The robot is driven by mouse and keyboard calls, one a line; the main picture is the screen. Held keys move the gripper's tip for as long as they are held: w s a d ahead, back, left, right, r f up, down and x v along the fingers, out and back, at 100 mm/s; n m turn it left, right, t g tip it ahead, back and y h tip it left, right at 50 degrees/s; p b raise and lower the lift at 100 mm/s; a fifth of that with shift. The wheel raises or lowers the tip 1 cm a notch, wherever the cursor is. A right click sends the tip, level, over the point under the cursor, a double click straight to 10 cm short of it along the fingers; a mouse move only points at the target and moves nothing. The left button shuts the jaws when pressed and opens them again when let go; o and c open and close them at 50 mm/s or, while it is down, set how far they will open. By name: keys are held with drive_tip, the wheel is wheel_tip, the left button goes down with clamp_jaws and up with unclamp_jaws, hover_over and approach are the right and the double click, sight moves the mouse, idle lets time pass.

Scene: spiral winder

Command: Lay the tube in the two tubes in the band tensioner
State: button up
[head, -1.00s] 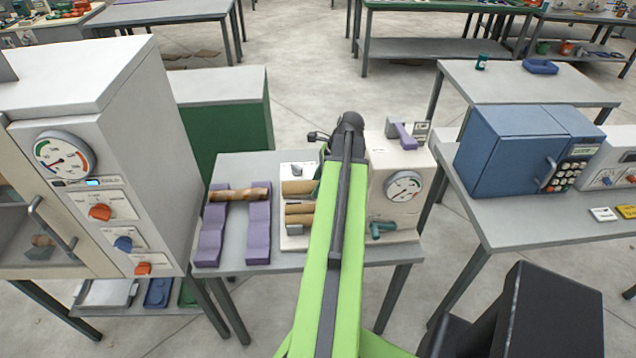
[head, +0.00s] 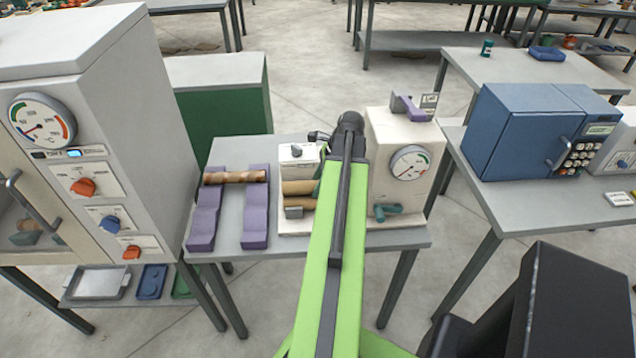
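A brown, spiral-marked tube (head: 235,177) lies across two purple stepped supports (head: 255,215) on the left of the small grey table. Right of them stands a cream machine with a dial (head: 410,163), probably the band tensioner. Tan tubes (head: 298,187) lie on its left part, their right ends hidden by my green arm. My gripper (head: 347,130) is at the far end of that arm, over the machine. Its fingers are mostly hidden, so I cannot tell whether it is open or holds anything.
A tall cream cabinet (head: 165,130) stands close on the left, a green-sided cabinet (head: 225,110) behind. On the right, a blue oven-like box (head: 535,130) stands on another table (head: 520,215). The machine has a teal handle (head: 386,211) at its front. Open floor lies behind the small table.

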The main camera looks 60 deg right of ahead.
drive_tip(key=o, duration=0.5)
drive_tip(key=shift+p+v, duration=8.05)
drive_tip(key=shift+v, duration=0.7)
wheel_tip(320, 180, up, 7)
drive_tip(key=p, duration=0.7)
